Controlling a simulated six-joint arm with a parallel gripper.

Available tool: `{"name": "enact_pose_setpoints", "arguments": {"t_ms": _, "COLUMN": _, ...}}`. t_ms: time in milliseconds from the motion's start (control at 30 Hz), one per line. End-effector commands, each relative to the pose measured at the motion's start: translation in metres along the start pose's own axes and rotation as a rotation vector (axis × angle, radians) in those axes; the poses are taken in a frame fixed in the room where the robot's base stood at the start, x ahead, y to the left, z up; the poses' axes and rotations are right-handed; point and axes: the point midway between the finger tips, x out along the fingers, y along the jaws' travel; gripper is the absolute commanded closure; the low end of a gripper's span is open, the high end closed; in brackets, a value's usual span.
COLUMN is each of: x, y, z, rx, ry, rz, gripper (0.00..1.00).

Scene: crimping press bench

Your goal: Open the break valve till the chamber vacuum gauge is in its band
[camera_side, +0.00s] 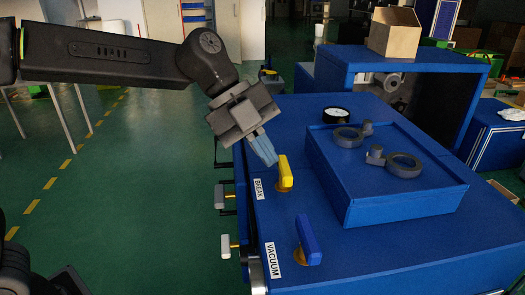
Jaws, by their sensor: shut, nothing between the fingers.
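The break valve (285,172) is a yellow lever on a brass base, beside a white BREAK label (259,189) on the blue bench top. Its lever stands roughly upright in the picture. My gripper (268,160) is shut and empty, its blue fingers just left of and above the yellow lever. I cannot tell whether they touch it. A round gauge (337,114) with a pale face lies at the back of the bench top. It is too small to read its needle or band.
A blue vacuum lever (308,240) stands nearer, beside its VACUUM label (272,260). A raised blue chamber lid (390,188) with dark ring fittings is to the right. A blue housing (405,58) with a cardboard box (394,33) on top stands behind. Small handles (221,197) stick out at the left side.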

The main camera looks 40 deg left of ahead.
Motion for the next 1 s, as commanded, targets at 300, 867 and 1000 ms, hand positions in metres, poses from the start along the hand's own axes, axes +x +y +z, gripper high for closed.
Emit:
{"name": "enact_pose_setpoints", "arguments": {"t_ms": 300, "x": 0.002, "y": -0.006, "z": 0.003, "rx": -0.009, "ry": -0.007, "rz": -0.020, "gripper": 1.00}}
{"name": "enact_pose_setpoints", "arguments": {"t_ms": 867, "x": 0.006, "y": 0.005, "z": -0.013, "rx": -0.008, "ry": -0.001, "rz": -0.013, "gripper": 1.00}}
{"name": "enact_pose_setpoints", "arguments": {"t_ms": 1000, "x": -0.003, "y": 0.015, "z": -0.008, "rx": -0.011, "ry": -0.009, "rz": -0.017, "gripper": 1.00}}
